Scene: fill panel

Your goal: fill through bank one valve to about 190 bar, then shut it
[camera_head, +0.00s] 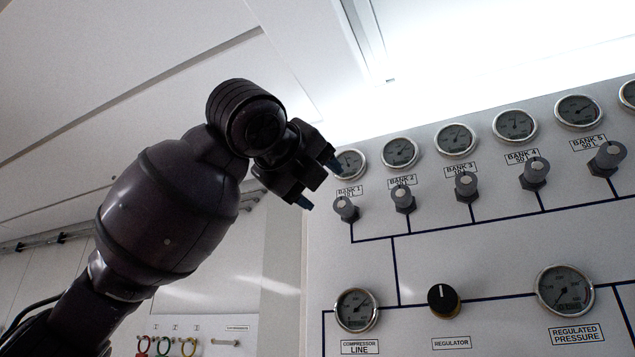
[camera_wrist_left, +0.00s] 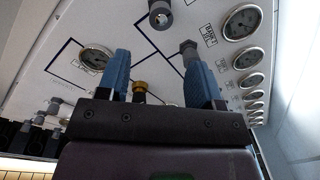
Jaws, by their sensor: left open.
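The bank one valve (camera_head: 346,209) is a grey knob on the white panel, under its label and the bank one gauge (camera_head: 350,163). A fingertip slightly overlaps that gauge's left edge, and its reading is too small to make out. My left gripper (camera_head: 320,181) is open and empty, up and left of the valve in the head view and apart from it. In the left wrist view the bank one valve (camera_wrist_left: 160,15) shows at the top, beyond the blue fingertips and roughly centred between their lines. My right gripper is not in view.
The bank two valve (camera_head: 403,199) is the close neighbour on the right, with further valves and gauges along the row. Below are the compressor line gauge (camera_head: 357,310), regulator knob (camera_head: 443,299) and regulated pressure gauge (camera_head: 565,289). Coloured rings (camera_head: 164,345) hang at lower left.

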